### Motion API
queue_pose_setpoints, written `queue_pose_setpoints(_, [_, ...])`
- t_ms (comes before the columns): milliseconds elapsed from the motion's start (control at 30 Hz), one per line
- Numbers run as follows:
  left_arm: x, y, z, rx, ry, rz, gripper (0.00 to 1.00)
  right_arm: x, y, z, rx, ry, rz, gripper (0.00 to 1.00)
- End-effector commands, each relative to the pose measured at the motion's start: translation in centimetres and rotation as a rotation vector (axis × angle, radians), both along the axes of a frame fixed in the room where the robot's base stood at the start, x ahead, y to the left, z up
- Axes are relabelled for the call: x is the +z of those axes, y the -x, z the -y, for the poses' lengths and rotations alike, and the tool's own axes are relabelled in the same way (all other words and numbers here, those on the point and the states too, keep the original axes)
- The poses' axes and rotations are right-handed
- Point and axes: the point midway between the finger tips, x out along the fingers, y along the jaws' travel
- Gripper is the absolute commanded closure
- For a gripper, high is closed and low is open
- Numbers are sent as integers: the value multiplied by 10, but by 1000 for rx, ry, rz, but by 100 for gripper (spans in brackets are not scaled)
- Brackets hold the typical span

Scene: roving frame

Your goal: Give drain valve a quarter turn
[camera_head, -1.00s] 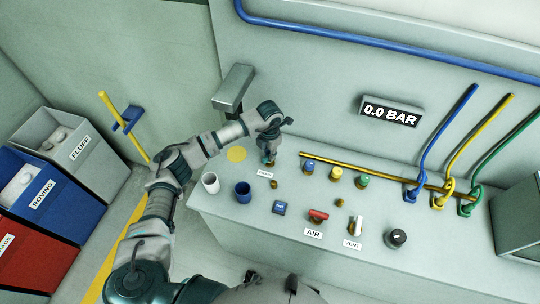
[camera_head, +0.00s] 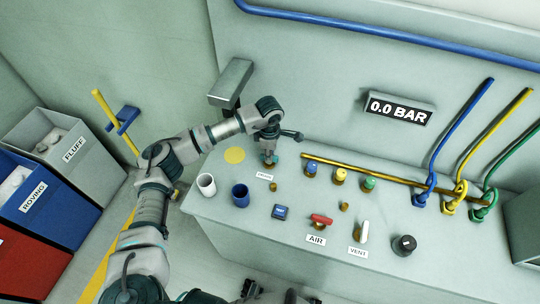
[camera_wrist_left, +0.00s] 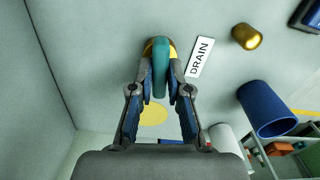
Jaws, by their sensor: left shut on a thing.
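The drain valve has a teal handle (camera_wrist_left: 160,70) on a brass body, beside a white DRAIN label (camera_wrist_left: 200,57) in the left wrist view. My left gripper (camera_wrist_left: 160,92) has its two fingers on either side of the handle and is shut on it. In the head view my left gripper (camera_head: 269,155) points down at the valve (camera_head: 270,165) near the bench's back left, and hides most of it. Dark parts of mine show at the bottom edge of the head view; I cannot make out a right gripper's state there.
A white cup (camera_head: 206,185) and a blue cup (camera_head: 240,196) stand left on the bench. The red AIR handle (camera_head: 322,219), white VENT handle (camera_head: 364,231) and black knob (camera_head: 404,245) are right of them. A display (camera_head: 398,111) reads 0.0 BAR.

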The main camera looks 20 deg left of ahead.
Motion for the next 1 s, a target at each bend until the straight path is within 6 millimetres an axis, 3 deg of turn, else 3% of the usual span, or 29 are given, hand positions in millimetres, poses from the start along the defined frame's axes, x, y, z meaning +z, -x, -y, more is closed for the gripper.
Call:
queue_pose_setpoints(333, [0, -2, -1, -132, -1, 4, 100, 14, -14, -2, -3, -1, 7, 60])
queue_pose_setpoints(867, [2, -2, -1, -155, -1, 7, 100, 17, -17, -2, -4, -1, 8, 60])
queue_pose_setpoints(900, [2, -2, -1, -155, -1, 7, 78, 17, -17, -2, -4, -1, 8, 60])
queue_pose_setpoints(1000, [2, -2, -1, -155, -1, 6, 58, 17, -17, -2, -4, -1, 8, 60])
